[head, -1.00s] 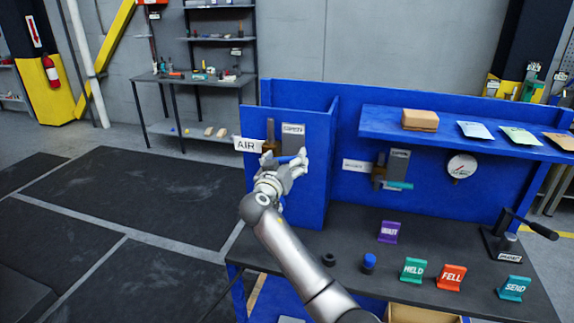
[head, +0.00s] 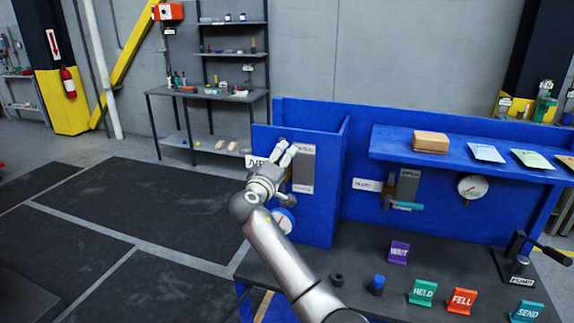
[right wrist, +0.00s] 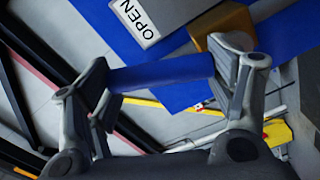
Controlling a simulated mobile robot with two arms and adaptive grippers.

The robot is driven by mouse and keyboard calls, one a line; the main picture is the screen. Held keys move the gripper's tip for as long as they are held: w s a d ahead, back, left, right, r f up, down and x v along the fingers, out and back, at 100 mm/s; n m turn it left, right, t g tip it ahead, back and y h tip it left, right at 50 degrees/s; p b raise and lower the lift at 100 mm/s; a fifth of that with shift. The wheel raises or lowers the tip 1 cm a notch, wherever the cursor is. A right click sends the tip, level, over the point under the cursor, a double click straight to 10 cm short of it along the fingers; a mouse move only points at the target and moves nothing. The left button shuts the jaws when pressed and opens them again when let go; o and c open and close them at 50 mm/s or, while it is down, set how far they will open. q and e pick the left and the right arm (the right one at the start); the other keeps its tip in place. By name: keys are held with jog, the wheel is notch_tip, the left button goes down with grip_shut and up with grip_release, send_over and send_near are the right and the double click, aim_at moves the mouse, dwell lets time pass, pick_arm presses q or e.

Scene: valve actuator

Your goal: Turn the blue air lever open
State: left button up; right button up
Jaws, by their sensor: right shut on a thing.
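The blue air lever (right wrist: 160,73) lies between the two fingers of my right gripper (right wrist: 160,80) in the right wrist view. The gripper is shut on it, and a brass valve body (right wrist: 222,45) shows beside the right finger. In the head view my right gripper (head: 286,152) is up against the blue side panel (head: 322,215), between the AIR label (head: 257,162) and a grey plate (head: 303,168). It hides the lever and valve there. An OPEN label (right wrist: 137,20) shows at the top of the right wrist view. My left gripper is not in view.
A round gauge (head: 283,221) sits below my gripper. A second valve with a teal lever (head: 407,206) is on the back panel. The bench has purple WAIT (head: 398,251), green HELD (head: 422,292) and red FELL (head: 462,300) signs. A shelf (head: 390,145) projects at the right.

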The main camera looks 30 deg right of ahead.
jog(key=shift+w+a+r+n+p, duration=0.15)
jog(key=shift+w+a+n, duration=0.2)
jog(key=shift+n, duration=0.4)
jog(key=shift+w+a+f+n+p, duration=0.1)
jog(key=shift+w+a+n, duration=0.15)
jog(key=shift+n, duration=0.45)
jog(key=shift+w+a+r+n+p, duration=0.15)
jog(key=shift+w+a+n, duration=0.2)
jog(key=shift+n, duration=0.4)
jog(key=shift+w+f, duration=0.1)
jog(key=o, duration=1.4)
jog(key=shift+o, duration=0.2)
jog(key=v, duration=1.2)
jog(key=shift+d, duration=0.1)
